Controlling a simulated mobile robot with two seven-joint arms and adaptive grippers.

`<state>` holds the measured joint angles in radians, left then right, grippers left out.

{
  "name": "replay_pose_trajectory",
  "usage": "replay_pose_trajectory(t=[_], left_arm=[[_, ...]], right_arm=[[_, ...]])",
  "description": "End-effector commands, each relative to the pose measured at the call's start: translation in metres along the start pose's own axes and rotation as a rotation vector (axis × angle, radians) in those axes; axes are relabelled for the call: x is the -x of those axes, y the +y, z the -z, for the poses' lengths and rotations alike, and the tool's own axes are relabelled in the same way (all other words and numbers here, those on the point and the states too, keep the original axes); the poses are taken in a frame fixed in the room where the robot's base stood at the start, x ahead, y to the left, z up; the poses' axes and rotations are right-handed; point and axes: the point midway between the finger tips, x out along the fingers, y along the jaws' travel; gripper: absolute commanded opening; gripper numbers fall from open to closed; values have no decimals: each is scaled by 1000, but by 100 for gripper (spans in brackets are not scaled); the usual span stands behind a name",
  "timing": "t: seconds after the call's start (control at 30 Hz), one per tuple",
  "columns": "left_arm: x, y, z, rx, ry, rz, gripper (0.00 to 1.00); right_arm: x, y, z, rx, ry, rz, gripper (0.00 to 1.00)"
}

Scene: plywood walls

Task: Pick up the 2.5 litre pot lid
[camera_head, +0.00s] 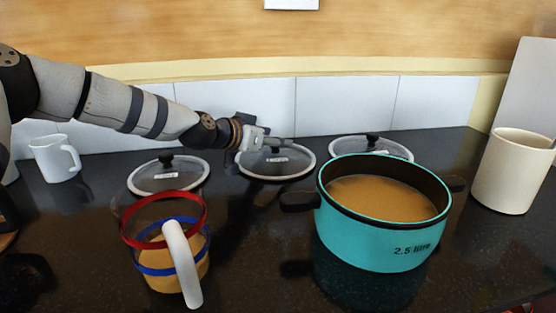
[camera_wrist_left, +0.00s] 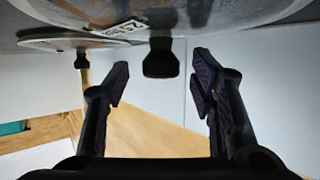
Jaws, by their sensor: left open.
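My left gripper (camera_head: 268,143) is at the middle lid's knob. In the left wrist view, which appears upside down, my open left gripper (camera_wrist_left: 162,72) has a black knob (camera_wrist_left: 160,60) between its fingertips, with gaps on both sides. Another lid's knob (camera_wrist_left: 82,60) shows farther left. The turquoise pot (camera_head: 375,232) is marked 2.5 litre. My right gripper is out of view.
The pot holds brownish liquid and its handle is near the middle lid. A clear jug (camera_head: 160,235) with red and blue bands stands front left. A white mug (camera_head: 55,158) is at the left, a cream container (camera_head: 510,170) at the right. Tiled wall (camera_head: 340,105) stands close behind the lids.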

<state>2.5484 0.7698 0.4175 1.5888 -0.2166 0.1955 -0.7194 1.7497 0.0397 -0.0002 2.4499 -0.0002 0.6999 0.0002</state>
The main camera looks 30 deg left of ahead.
Motion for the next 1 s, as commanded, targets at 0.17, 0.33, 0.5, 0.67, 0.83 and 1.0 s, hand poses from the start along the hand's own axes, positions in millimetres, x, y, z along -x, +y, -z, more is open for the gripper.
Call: replay_pose_trajectory(t=[0.17, 0.33, 0.5, 0.67, 0.83, 1.0], left_arm=[[-14, 0, -2, 2, -2, 0, 51], [-12, 0, 1, 2, 1, 0, 44], [-12, 0, 0, 2, 1, 0, 5], [-12, 0, 1, 2, 2, 1, 0], [-12, 0, 2, 2, 2, 1, 0], [-3, 0, 22, -2, 7, 1, 0]], right_arm=[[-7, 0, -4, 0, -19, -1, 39], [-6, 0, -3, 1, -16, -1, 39], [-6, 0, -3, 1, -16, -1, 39], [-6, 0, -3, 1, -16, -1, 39], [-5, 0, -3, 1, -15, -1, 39], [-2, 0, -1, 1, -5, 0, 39]])
